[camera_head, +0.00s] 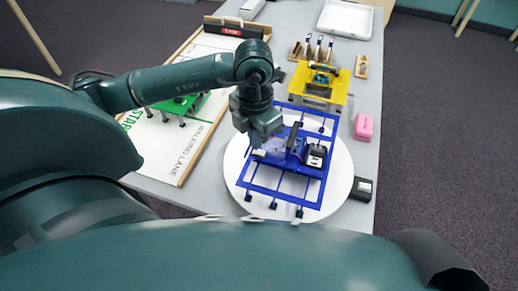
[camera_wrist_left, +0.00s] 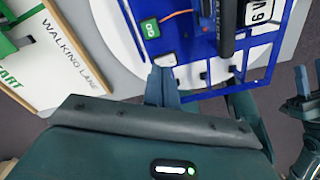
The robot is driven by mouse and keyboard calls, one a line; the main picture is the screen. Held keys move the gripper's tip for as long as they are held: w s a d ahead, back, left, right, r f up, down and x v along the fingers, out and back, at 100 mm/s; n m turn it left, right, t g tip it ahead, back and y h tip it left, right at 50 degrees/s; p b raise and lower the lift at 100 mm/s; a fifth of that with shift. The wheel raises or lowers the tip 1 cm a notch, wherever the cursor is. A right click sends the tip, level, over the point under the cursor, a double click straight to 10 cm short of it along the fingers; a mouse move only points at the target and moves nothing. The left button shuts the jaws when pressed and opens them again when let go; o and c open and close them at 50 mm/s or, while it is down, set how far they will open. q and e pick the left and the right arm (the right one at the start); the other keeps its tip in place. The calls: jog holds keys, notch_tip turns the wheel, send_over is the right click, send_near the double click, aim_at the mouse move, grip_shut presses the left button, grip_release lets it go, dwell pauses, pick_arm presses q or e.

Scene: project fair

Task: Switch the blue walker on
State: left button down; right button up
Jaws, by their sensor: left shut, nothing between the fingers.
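The blue walker (camera_head: 286,160) is a flat blue frame with several feet, lying on a round white turntable (camera_head: 335,185). A black block and a 9V battery sit on its body. In the left wrist view the walker (camera_wrist_left: 190,45) shows a green GO label and, beside it, a small white switch (camera_wrist_left: 166,60). My left gripper (camera_head: 260,148) is shut and empty over the walker's left part. In the left wrist view its fingertips (camera_wrist_left: 163,72) are at the switch; I cannot tell whether they touch. What looks like my right gripper (camera_wrist_left: 306,78) shows partly at that view's right edge.
A green walker (camera_head: 180,103) stands on the walking lane board (camera_head: 188,160) at left. A yellow walker (camera_head: 320,85) stands behind the turntable. A pink block (camera_head: 363,127) and a black box (camera_head: 361,189) lie near the table's right edge. A white tray (camera_head: 345,18) is at the back.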

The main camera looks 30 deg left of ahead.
pick_arm(q)
jog(key=shift+f+b, duration=0.9)
jog(key=shift+f, duration=0.05)
dwell(0.7)
jog(key=shift+r+p, duration=2.3)
jog(key=shift+r, duration=1.25)
